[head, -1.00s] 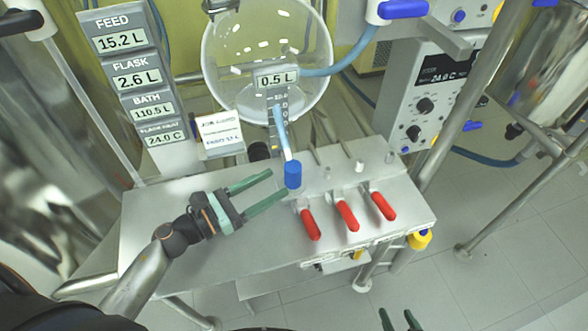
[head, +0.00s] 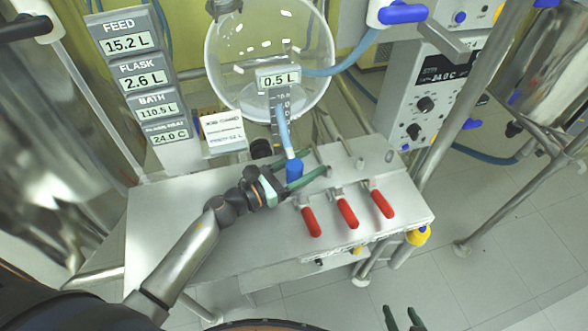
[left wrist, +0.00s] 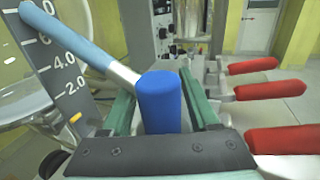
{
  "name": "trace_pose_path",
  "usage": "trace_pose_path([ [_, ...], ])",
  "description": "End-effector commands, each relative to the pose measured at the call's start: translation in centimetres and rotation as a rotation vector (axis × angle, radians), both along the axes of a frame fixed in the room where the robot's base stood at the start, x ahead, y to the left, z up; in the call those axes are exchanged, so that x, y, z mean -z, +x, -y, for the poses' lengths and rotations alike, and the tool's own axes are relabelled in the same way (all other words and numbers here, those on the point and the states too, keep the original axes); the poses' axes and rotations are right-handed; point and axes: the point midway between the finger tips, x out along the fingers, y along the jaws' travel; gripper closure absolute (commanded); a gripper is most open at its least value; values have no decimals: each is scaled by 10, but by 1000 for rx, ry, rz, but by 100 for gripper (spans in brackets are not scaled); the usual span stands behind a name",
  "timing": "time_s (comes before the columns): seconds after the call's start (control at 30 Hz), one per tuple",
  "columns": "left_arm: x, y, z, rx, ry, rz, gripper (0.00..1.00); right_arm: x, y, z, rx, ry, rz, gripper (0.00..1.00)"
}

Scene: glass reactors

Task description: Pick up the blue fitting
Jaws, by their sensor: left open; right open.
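The blue fitting (head: 294,169) is a short blue cylinder at the lower end of a light-blue hose, above the metal bench. My left gripper (head: 302,176) is open, with its green fingers reaching around the fitting in the head view. In the left wrist view the blue fitting (left wrist: 161,102) stands between the two green fingers (left wrist: 160,103), close to the palm, with the hose leading up to the left. I cannot tell whether a finger touches it. My right gripper (head: 402,318) is open and empty at the bottom edge of the head view.
Three red-handled valves (head: 347,213) lie just right of my left gripper on the metal bench (head: 180,225). A glass flask (head: 268,55) and graduated scale stand behind. The left part of the bench is clear. Display panels (head: 135,75) stand at the back left.

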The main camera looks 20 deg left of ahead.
Motion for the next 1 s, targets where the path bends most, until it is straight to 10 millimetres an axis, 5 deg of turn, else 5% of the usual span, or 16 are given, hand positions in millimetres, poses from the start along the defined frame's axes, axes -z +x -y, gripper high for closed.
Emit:
trace_pose_path([
  [0.6, 0, 0, -1, 0, 0, 0, 100, -1, 1, -1, -1, 1, 1, 42],
  [1.0, -1, 0, -1, -1, 0, 2, 100, -1, 1, -1, -1, 1, 2, 42],
])
